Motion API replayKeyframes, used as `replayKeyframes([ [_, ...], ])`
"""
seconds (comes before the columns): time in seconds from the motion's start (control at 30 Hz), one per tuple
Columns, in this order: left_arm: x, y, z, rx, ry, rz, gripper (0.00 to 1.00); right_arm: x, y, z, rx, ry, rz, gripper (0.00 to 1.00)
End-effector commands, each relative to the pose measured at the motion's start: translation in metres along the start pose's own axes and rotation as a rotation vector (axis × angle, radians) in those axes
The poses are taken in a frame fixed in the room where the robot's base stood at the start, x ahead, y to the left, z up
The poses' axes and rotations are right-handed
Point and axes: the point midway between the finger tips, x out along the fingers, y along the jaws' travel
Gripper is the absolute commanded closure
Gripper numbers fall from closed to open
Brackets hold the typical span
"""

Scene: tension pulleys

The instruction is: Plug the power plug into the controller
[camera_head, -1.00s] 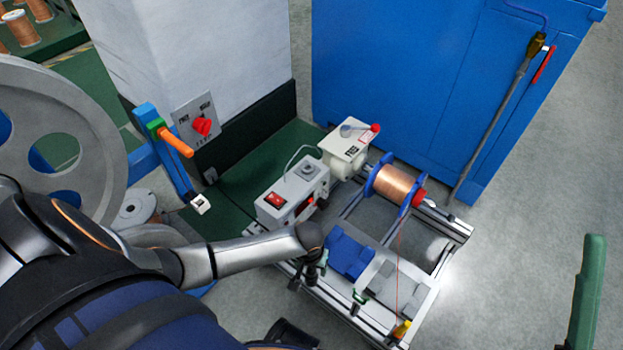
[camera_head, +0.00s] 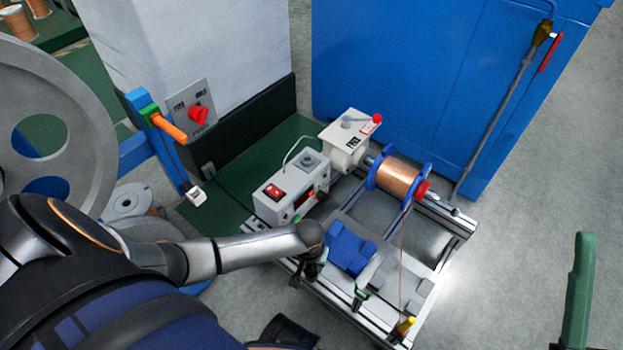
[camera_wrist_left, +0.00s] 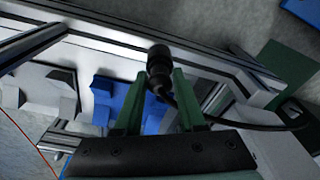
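My left gripper (camera_head: 312,270) points down over the frame's front left edge, in front of the controller and left of the blue block. Its fingers are mostly hidden there. In the left wrist view, the black power plug (camera_wrist_left: 158,68) sits between the green fingertips of my left gripper (camera_wrist_left: 157,96), which look closed on it. A black cable runs off to the right. The controller's socket is not visible.
The blue block (camera_head: 350,250) lies close right of my left gripper. A copper spool (camera_head: 400,178) and a white motor box (camera_head: 347,140) are on the frame behind. A wall switch (camera_head: 198,113) and orange lever (camera_head: 168,127) stand left. Grey floor (camera_head: 500,270) is clear at right.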

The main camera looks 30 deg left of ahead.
Motion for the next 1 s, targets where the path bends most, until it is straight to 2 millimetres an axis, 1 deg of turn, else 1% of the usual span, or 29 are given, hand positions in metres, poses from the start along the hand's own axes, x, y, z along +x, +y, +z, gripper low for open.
replayKeyframes([
  [0.03, 0.000, 0.000, 0.000, 0.000, 0.000, 0.000, 0.68, 0.000, 0.000, 0.000, 0.000, 0.001, 0.000, 0.50],
  [0.3, 0.000, 0.000, 0.000, 0.000, 0.000, 0.000, 0.98, 0.000, 0.000, 0.000, 0.000, 0.001, 0.001, 0.50],
  [0.33, 0.000, 0.000, 0.000, 0.000, 0.000, 0.000, 1.00, 0.000, 0.000, 0.000, 0.000, 0.001, 0.001, 0.50],
  [0.63, 0.000, 0.000, 0.000, 0.000, 0.000, 0.000, 1.00, 0.000, 0.000, 0.000, 0.000, 0.001, 0.001, 0.50],
  [0.73, -0.003, 0.000, 0.000, 0.000, 0.000, 0.000, 1.00, 0.002, 0.001, -0.002, 0.001, 0.001, 0.001, 0.50],
  [0.87, -0.020, 0.000, -0.003, -0.001, 0.001, 0.001, 1.00, 0.010, 0.006, -0.010, 0.007, 0.003, 0.005, 0.50],
  [1.0, -0.048, 0.000, -0.006, 0.000, 0.001, 0.001, 1.00, 0.023, 0.014, -0.025, 0.014, 0.011, 0.011, 0.50],
])
